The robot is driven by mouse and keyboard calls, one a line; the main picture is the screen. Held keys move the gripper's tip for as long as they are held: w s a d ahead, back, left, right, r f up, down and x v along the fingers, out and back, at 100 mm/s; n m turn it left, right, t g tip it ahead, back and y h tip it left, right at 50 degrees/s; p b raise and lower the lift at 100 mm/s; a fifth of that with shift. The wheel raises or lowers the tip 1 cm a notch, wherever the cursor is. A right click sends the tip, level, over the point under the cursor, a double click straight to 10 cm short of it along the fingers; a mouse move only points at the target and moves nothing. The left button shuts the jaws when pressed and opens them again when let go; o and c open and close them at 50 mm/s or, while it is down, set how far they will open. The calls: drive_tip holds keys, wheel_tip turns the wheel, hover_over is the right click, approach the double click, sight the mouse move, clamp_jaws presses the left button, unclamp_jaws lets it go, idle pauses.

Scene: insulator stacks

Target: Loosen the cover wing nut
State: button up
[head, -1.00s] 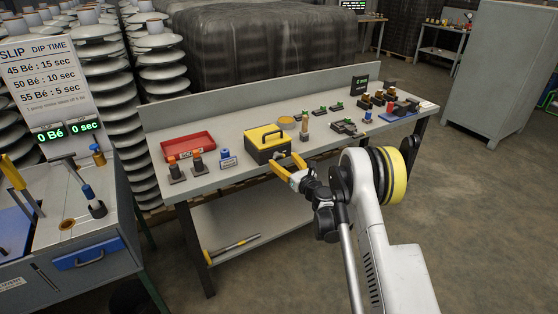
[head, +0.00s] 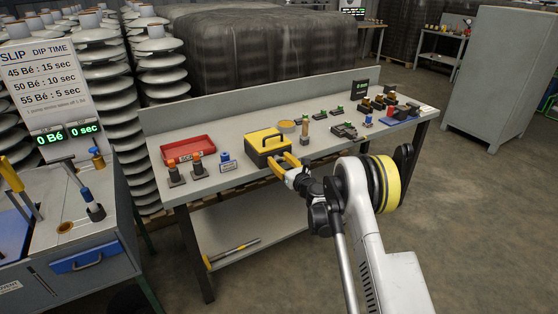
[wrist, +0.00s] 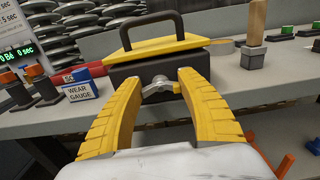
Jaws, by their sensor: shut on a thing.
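A dark box with a yellow cover (head: 264,141) and a black carry handle stands near the front edge of the bench; it also shows in the wrist view (wrist: 160,40). A grey metal wing nut (wrist: 161,88) sits on the box's front face, below the cover. My gripper (wrist: 159,76) has its two yellow fingers on either side of the wing nut, shut on its wings. In the head view my gripper (head: 283,160) is at the front of the box, and the wing nut is hidden there. The nut's threads cannot be seen.
Left of the box are a blue wear gauge (head: 226,163), two orange-topped parts and a red tray (head: 187,148). A wooden-handled tool (head: 305,130) stands to the right, with several small parts beyond it. The bench's front edge (head: 237,184) lies under my gripper.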

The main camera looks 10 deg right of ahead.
drive_tip(key=shift+n, duration=0.3)
drive_tip(key=n, duration=0.4)
drive_tip(key=shift+a+n, duration=0.15)
drive_tip(key=shift+n, duration=0.15)
drive_tip(key=n, duration=0.9)
drive_tip(key=shift+a+f, duration=0.1)
drive_tip(key=shift+f, duration=0.05)
drive_tip(key=shift+f+n, duration=0.1)
drive_tip(key=shift+n, duration=2.1)
drive_tip(key=o, duration=1.2)
drive_tip(key=shift+c, duration=0.2)
